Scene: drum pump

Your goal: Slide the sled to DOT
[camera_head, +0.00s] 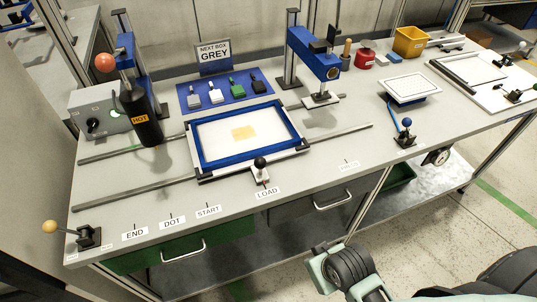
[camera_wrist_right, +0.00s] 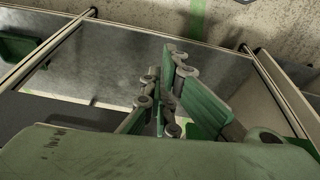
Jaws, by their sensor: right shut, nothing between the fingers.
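The sled is a blue-rimmed frame (camera_head: 205,165) with a white inside and a small yellowish patch (camera_head: 243,132). It sits across two grey rails. Its black-knobbed handle (camera_head: 260,163) at the front edge lines up with the LOAD label (camera_head: 267,193). The DOT label (camera_head: 172,221) is further left on the front edge, between END (camera_head: 134,233) and START (camera_head: 208,211). My right gripper (camera_wrist_right: 168,85) is shut and empty in the wrist view, apart from the sled. In the head view my right arm is below the bench's front edge. My left gripper is not in view.
A black HOT cylinder (camera_head: 143,117) on a blue stand is over the left rails. A second blue press (camera_head: 318,62) stands behind the sled's right side. A yellow-knobbed lever (camera_head: 51,227) is at the front left corner. The rails left of the sled look clear up to the cylinder.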

